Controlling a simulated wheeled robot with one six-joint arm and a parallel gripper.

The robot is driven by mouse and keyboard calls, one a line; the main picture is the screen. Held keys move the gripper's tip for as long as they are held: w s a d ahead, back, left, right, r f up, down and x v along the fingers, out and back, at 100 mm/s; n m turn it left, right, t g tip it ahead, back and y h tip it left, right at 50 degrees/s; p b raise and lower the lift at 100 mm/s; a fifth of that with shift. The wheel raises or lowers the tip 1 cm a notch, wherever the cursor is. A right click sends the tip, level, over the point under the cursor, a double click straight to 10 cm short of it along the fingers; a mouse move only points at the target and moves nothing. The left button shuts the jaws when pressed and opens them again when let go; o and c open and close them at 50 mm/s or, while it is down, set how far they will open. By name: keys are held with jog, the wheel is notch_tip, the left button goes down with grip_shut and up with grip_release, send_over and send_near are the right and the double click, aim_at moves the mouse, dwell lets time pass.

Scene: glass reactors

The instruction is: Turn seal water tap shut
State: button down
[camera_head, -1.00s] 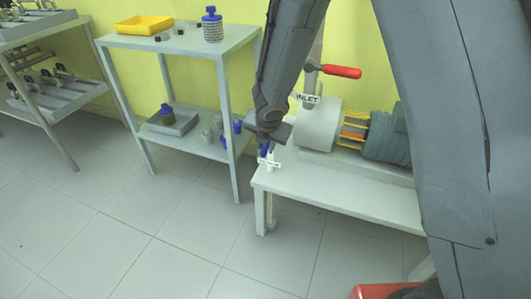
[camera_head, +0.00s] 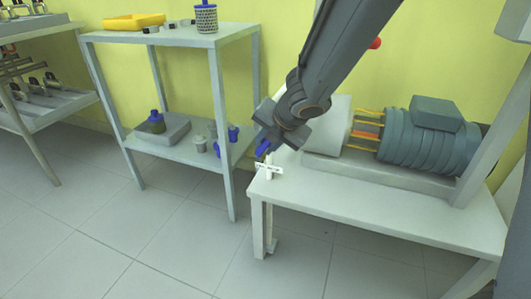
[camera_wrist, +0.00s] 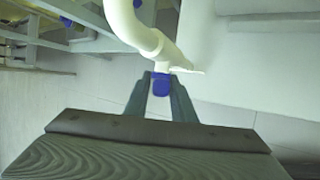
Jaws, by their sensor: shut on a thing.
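The seal water tap has a blue handle (camera_head: 263,148) at the left end of the pump bench, above a small white label (camera_head: 269,168). My gripper (camera_head: 266,146) reaches down to it from the upper right. In the wrist view the blue handle (camera_wrist: 161,84) sits between the two dark fingers of my gripper (camera_wrist: 161,92), which are shut on it. A cream curved pipe (camera_wrist: 140,30) runs just beyond the handle. My wrist hides part of the tap in the head view, so its turn angle is hard to tell.
The bench (camera_head: 380,195) carries a grey-blue motor (camera_head: 425,145) and a pale pump housing (camera_head: 330,125) close to my arm. A red handle end (camera_head: 375,43) shows behind my arm. A shelf rack (camera_head: 170,37) with bottles stands left. The floor in front is clear.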

jog(key=shift+w+y+b, duration=0.25)
jog(key=shift+y+b, duration=0.05)
jog(key=shift+b, duration=0.75)
jog(key=t+y+b, duration=0.1)
jog(key=b, duration=0.3)
jog(key=shift+s+f+m+y+b, duration=0.1)
jog(key=shift+m+y+b, duration=0.2)
jog(key=y+b, duration=0.1)
jog(key=b, duration=0.1)
jog(key=t+y+b, duration=0.1)
jog(key=b, duration=0.2)
jog(key=shift+d+f+m+b, duration=0.2)
jog(key=shift+m+b, duration=0.1)
jog(key=t+y+b, duration=0.1)
jog(key=y+b, duration=0.1)
jog(key=b, duration=0.2)
jog(key=shift+s+m, duration=0.1)
jog(key=shift+m, duration=0.2)
jog(key=shift+t+y+b, duration=0.5)
jog(key=shift+y+b, duration=0.1)
jog(key=shift+b, duration=0.25)
jog(key=shift+s+m, duration=0.1)
jog(key=shift+m, duration=0.2)
jog(key=c, duration=1.6)
grip_release()
jog(key=shift+c, duration=0.2)
